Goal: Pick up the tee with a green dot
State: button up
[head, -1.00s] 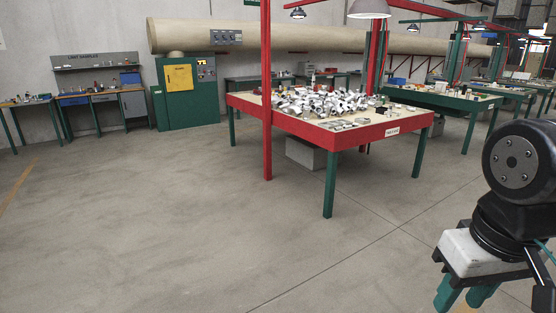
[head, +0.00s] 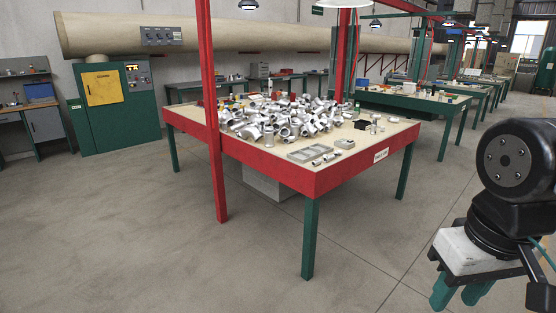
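A pile of silvery metal pipe fittings (head: 285,118) lies on the pale top of a red-edged table (head: 350,170) with green legs. The fittings overlap, and some look like tees and elbows. No green dot can be made out at this distance, so I cannot tell which fitting is the tee with a green dot. My gripper (head: 458,298) hangs at the lower right with its teal fingers pointing down. The fingers stand apart with nothing visible between them, though the tips are near the frame's bottom edge. It is well away from the table.
A grey tray (head: 314,150) and small parts lie at the table's front. A red post (head: 212,120) rises at its left front. A green cabinet with a yellow door (head: 103,88) stands at the left wall. More green workbenches (head: 415,103) stand right. The floor in front is clear.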

aim_at(325, 158)
jog(key=i, duration=2.85)
